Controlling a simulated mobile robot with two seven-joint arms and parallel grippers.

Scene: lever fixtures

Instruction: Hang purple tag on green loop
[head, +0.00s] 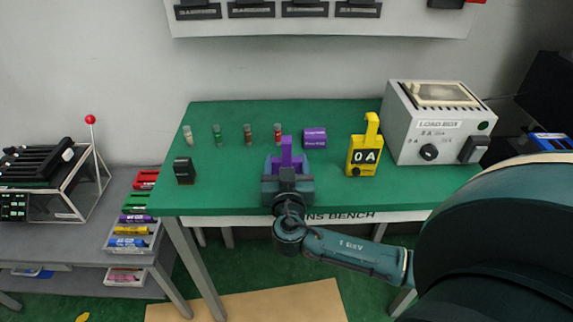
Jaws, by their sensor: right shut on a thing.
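My right gripper (287,184) is over the front part of the green bench top, shut on a purple piece. This purple tag (287,155) points up and away from the jaws, with a narrow upright part in its middle; its lower end is hidden by the gripper. I cannot make out a green loop in this view. My left gripper is not in view.
A purple box (314,138), a yellow meter (364,154) and a grey load box (433,125) stand right of the gripper on the bench (230,185). A black block (184,170) stands left. A side shelf holds a tray of coloured pieces (133,228).

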